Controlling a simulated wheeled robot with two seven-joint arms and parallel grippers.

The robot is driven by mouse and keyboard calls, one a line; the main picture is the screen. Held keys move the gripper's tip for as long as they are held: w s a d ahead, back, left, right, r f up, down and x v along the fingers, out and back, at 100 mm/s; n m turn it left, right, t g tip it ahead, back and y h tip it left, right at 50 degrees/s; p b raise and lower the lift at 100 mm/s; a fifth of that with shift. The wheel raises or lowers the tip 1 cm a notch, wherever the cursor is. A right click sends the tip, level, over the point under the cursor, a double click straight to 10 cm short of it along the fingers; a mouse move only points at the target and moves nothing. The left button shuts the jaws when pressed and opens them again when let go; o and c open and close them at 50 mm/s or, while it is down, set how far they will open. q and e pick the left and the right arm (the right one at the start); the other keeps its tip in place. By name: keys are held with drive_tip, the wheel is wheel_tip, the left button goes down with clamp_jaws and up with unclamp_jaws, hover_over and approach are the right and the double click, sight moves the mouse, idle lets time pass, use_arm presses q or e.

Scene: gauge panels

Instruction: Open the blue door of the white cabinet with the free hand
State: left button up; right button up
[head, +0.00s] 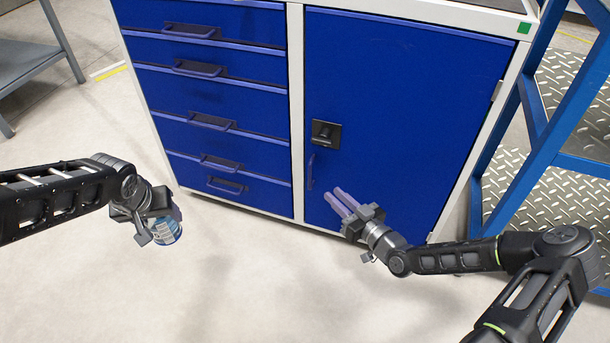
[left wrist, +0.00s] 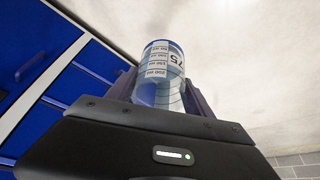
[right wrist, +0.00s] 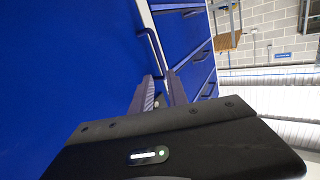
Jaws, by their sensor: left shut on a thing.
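The white cabinet (head: 297,110) stands ahead, and its blue door (head: 410,100) on the right side is shut. The door has a black latch plate (head: 326,134) and a slim vertical handle (head: 310,172) near its left edge. My right gripper (head: 339,201) is open and empty, below and right of the handle in the head view. In the right wrist view, the handle (right wrist: 154,46) shows just beyond its fingertips. My left gripper (head: 160,222) is shut on a clear, blue-tinted labelled container (left wrist: 164,72), left of the cabinet. The container's lower part is hidden by the gripper.
Blue drawers (head: 215,95) with dark handles fill the cabinet's left side, all shut. A blue frame with metal tread plates (head: 560,95) stands close on the right. A grey bench (head: 25,60) is at far left. The floor in front is clear.

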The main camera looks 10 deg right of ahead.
sight(310, 189)
drive_tip(key=shift+r+n+y, duration=0.3)
drive_tip(key=shift+r+n, duration=0.3)
